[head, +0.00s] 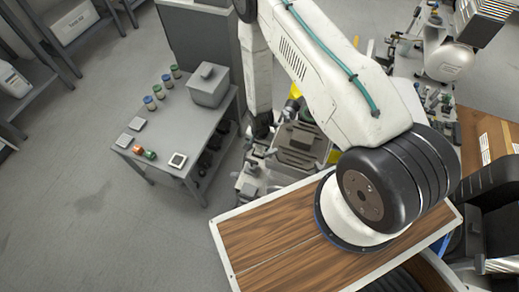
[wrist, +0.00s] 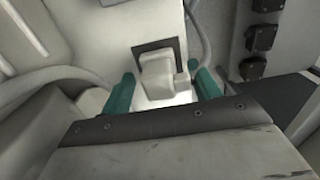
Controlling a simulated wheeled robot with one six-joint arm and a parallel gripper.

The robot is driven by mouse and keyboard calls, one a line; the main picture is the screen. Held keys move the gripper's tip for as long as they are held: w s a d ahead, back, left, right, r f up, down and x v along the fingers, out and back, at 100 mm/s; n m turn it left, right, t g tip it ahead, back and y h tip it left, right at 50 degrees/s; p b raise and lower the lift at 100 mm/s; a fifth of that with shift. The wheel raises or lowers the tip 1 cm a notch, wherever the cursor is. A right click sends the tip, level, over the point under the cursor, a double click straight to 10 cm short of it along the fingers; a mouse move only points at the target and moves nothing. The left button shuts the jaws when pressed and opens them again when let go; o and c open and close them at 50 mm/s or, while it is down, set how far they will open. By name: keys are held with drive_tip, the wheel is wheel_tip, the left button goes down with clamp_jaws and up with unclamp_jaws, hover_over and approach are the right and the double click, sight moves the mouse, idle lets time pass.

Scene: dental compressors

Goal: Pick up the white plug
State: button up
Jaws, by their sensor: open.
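The white plug (wrist: 158,77) is in the upper middle of the wrist view, a pale block standing against a dark square plate (wrist: 145,47) on a light panel. My gripper (wrist: 163,86) is open, with one teal finger to the left of the plug and one to the right. A gap shows between the plug and each finger, though the right side is close. Whether the fingers reach level with the plug in depth, I cannot tell. In the head view my arm crosses the right half; neither my gripper nor the plug can be made out there.
In the wrist view, black sockets (wrist: 260,38) line the panel at right, and a grey cable (wrist: 62,70) curves at left. In the head view, a grey table (head: 178,135) holds jars, small blocks and a grey box (head: 208,85). Open floor (head: 75,190) lies at left.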

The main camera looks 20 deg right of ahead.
drive_tip(key=shift+f, duration=0.15)
drive_tip(key=c, duration=1.1)
